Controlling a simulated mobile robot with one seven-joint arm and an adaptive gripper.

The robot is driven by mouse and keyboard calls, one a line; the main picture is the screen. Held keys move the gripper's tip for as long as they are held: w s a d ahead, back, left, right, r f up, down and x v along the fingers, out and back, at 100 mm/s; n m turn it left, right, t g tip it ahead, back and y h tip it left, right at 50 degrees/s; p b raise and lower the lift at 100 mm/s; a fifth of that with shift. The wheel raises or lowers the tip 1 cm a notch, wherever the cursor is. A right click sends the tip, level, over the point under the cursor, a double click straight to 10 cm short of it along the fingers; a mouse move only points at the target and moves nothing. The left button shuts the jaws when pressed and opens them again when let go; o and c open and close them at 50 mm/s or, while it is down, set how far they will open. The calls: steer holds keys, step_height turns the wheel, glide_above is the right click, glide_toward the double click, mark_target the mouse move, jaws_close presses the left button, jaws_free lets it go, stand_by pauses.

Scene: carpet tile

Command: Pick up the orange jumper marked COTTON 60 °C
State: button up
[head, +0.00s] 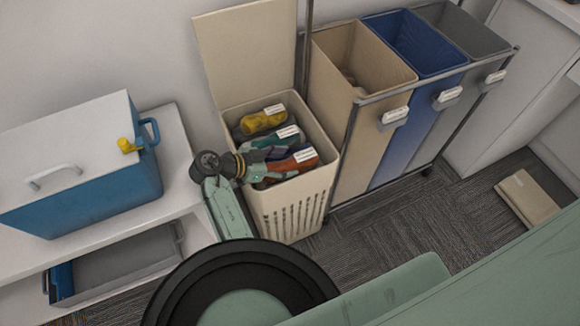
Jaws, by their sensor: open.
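The orange jumper (287,165) lies in the open cream laundry basket (290,207), at the near right among other clothes. A white tag is on it, and its print is too small to read. A teal garment (290,141) with a white tag lies just behind it, and a yellow garment (262,121) with a tag lies at the back. My gripper (268,168) reaches in from the left over the basket's left rim. It is open, close to the orange jumper's left end. My gripper partly hides the clothes there, and I cannot tell whether it touches the jumper.
The basket's raised lid (246,50) stands behind it. A framed sorter with beige (338,115), blue (412,125) and grey bins is close on the right. A blue box (85,185) with a yellow tap stands on a white bench at left. A folded tan item (527,197) lies on the carpet.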

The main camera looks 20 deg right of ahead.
steer(key=shift+c, duration=0.6)
steer(key=c, duration=1)
steer(key=shift+o, duration=0.2)
steer(key=shift+r, duration=0.1)
